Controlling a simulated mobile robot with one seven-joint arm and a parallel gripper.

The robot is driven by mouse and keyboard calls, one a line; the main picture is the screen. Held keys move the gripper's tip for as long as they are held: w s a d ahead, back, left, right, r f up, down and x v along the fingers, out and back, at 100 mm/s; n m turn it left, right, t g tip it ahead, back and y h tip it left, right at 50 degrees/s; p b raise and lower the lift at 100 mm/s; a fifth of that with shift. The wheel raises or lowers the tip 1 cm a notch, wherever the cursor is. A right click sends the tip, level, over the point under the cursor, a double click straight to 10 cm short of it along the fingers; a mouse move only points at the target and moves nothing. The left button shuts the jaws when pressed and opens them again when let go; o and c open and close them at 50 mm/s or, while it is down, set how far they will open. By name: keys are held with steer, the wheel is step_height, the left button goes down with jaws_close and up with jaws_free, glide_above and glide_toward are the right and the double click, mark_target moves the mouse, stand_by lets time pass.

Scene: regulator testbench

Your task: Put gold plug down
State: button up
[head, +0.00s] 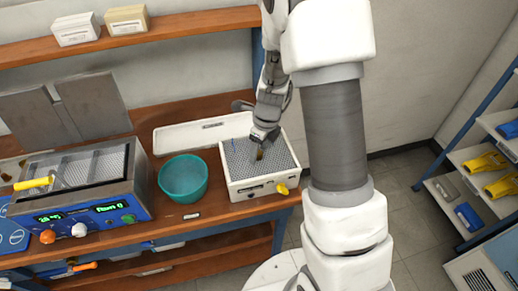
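My gripper (263,141) points down over a white box with a grey perforated top (235,181). A small gold-brown piece, which looks like the gold plug (259,154), sticks out just below my fingertips, and my gripper appears shut on it. The plug is upright over the middle of the perforated top. I cannot tell whether its lower end touches the top or hangs just above it. The box has a yellow knob (282,189) at its front right.
A teal bowl (183,180) stands just left of the box. A white tray or lid (185,138) lies behind them. A blue-fronted device (95,214) with an open lid fills the bench's left. The wooden bench ends just right of the box. Shelves (470,160) stand at far right.

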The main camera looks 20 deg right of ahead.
step_height(320, 180, up, 12)
steer(key=s+d, duration=0.1)
step_height(320, 180, up, 6)
steer(key=n+t, duration=0.1)
steer(key=n, duration=0.5)
glide_above(264, 159)
steer(key=s+a, duration=0.1)
steer(key=s, duration=0.3)
steer(key=s+r+n+t, duration=0.1)
steer(key=s+r+n, duration=0.4)
steer(key=n, duration=0.5)
steer(key=s+r+n+t+h, duration=0.1)
steer(key=s+r+n, duration=0.3)
steer(key=s+n, duration=0.6)
steer(key=shift+s+a+r+n+t+p, duration=0.15)
steer(key=shift+a+r+n+t+p, duration=0.15)
steer(key=shift+n+t+p, duration=0.3)
steer(key=shift+d, duration=0.15)
